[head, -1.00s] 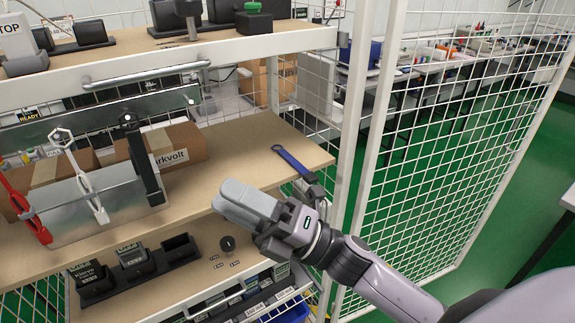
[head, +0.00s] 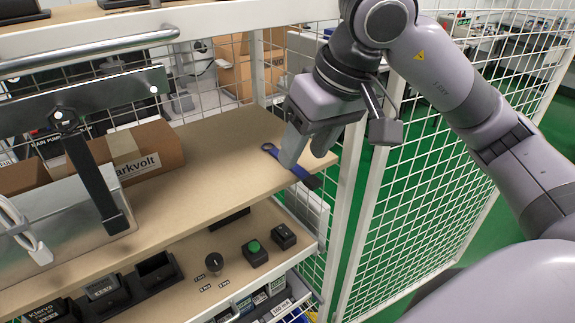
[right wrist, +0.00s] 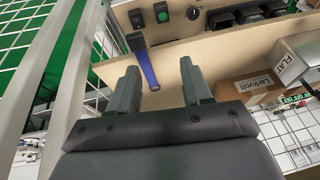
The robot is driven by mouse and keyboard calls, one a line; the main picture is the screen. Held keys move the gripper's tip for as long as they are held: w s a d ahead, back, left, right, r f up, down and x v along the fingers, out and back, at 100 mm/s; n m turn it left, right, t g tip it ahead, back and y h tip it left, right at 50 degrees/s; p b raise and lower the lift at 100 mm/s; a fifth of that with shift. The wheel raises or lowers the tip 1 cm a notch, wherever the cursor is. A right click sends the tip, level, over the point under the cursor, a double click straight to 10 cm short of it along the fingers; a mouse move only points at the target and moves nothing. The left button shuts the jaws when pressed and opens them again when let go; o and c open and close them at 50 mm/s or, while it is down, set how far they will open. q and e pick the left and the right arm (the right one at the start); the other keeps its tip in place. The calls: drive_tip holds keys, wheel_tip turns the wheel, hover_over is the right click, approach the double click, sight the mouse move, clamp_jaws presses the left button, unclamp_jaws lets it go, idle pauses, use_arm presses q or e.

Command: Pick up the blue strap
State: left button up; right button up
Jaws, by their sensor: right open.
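The blue strap (head: 270,148) lies at the right end of the wooden shelf (head: 215,150), with a ring at one end and a dark piece at the other, which reaches the shelf's edge. My right gripper (head: 306,150) is above the strap with its fingers pointing down, and it hides the strap's middle. In the right wrist view the strap (right wrist: 147,68) shows beyond and between the open fingertips of the right gripper (right wrist: 158,82). The fingers are apart and hold nothing. My left gripper is out of view.
A white mesh panel (head: 430,200) is close on the right. Buttons and a knob (head: 214,262) are on the lower shelf.

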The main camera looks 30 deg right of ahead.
sight(298, 170)
drive_tip(key=shift+w+d+r+t+h, duration=0.15)
drive_tip(key=shift+d+r+h, duration=0.1)
drive_tip(key=shift+d, duration=0.15)
drive_tip(key=shift+w+d+r+t+h, duration=0.1)
drive_tip(key=shift+d+r+t+h, duration=0.05)
drive_tip(key=shift+d+r+h, duration=0.15)
drive_tip(key=shift+w+d+f, duration=0.1)
drive_tip(key=shift+d, duration=0.25)
drive_tip(key=x, duration=0.7)
clamp_jaws()
